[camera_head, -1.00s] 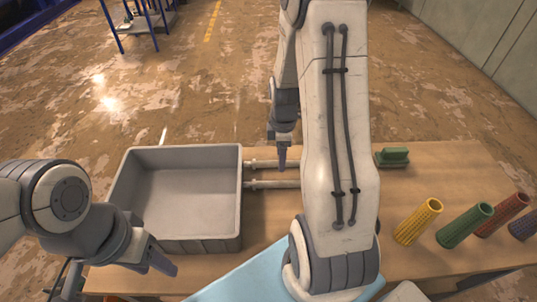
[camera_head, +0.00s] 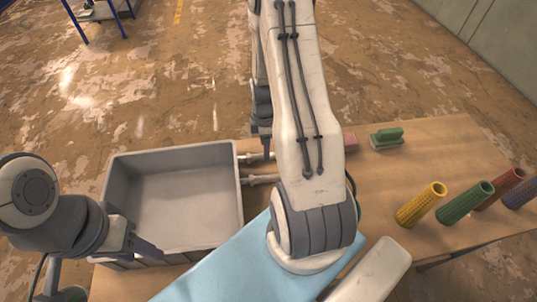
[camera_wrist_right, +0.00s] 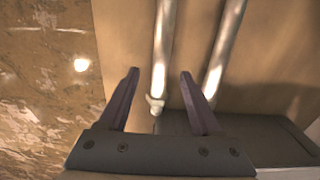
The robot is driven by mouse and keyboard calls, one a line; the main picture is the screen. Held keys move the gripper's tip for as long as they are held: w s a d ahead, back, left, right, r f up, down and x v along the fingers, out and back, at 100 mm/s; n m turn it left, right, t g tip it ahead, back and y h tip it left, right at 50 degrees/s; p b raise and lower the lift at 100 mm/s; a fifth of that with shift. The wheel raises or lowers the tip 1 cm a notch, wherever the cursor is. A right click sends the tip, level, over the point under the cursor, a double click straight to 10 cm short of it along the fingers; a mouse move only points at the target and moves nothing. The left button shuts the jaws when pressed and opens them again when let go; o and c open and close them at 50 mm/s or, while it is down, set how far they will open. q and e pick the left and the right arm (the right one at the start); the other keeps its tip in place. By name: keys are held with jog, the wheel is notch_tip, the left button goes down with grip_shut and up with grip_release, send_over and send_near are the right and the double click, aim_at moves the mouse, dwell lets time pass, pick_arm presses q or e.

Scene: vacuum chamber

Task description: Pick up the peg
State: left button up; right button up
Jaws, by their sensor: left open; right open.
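No single thing is plainly the peg; two pale slim rods fit best. In the head view the far rod (camera_head: 258,158) and the near rod (camera_head: 261,180) lie side by side against the grey bin's right side, partly hidden by my right arm. My right gripper (camera_head: 264,148) is over their left part. In the right wrist view it is open and empty (camera_wrist_right: 160,73), with one rod (camera_wrist_right: 162,50) running between its fingers in the picture and the other (camera_wrist_right: 224,50) to the right. Contact cannot be told. My left gripper (camera_head: 146,250) is open and empty at the bin's front left.
The empty grey bin (camera_head: 240,215) stands on the left of the wooden table (camera_head: 420,160). A green block (camera_head: 387,138) and a pink block (camera_head: 349,143) lie at the back. Ribbed hollow cylinders, yellow (camera_head: 421,204), green (camera_head: 466,203), red (camera_head: 500,188) and purple (camera_head: 522,192), stand at the right.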

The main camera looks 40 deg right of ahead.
jog(key=shift+f+p, duration=0.3)
jog(key=shift+f, duration=1.65)
grip_shut()
jog(key=shift+r, duration=0.15)
